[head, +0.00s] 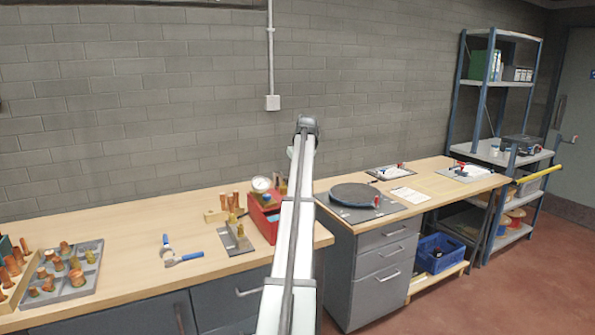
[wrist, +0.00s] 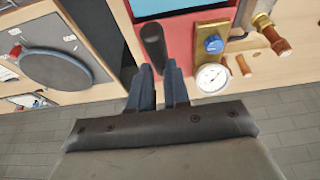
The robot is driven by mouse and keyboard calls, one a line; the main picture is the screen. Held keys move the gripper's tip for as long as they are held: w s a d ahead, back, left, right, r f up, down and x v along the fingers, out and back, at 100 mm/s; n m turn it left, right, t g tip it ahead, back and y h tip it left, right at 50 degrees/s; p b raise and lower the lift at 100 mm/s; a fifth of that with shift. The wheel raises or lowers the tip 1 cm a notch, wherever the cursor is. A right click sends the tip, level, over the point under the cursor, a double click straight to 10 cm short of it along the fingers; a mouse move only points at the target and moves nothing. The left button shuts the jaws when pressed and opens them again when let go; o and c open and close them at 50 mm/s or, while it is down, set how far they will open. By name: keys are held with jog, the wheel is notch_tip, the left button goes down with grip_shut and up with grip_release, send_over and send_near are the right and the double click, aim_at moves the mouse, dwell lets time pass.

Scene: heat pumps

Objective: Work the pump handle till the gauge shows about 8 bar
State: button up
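The pump is a red box (head: 263,219) on the workbench, partly hidden by my arm in the head view. The red pump body (wrist: 184,30) also fills the upper middle of the wrist view. Its round white gauge (head: 261,184) shows in the wrist view (wrist: 212,78) too, but the needle is too small to read surely. A blue knob (wrist: 213,44) sits beside the gauge on a brass block. The pump handle (wrist: 152,42) has a dark round grip. My gripper (wrist: 158,66) has its fingers close together at the grip's lower end, seemingly shut on it; their contact is partly hidden.
A grey tray of fittings (head: 70,275) is at far left. A dark round plate (head: 355,194) lies on the right bench. Bare wood separates pliers and tray.

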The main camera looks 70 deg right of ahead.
jog(key=shift+f, duration=3.45)
jog(key=shift+r, duration=5.7)
jog(key=shift+w, duration=0.1)
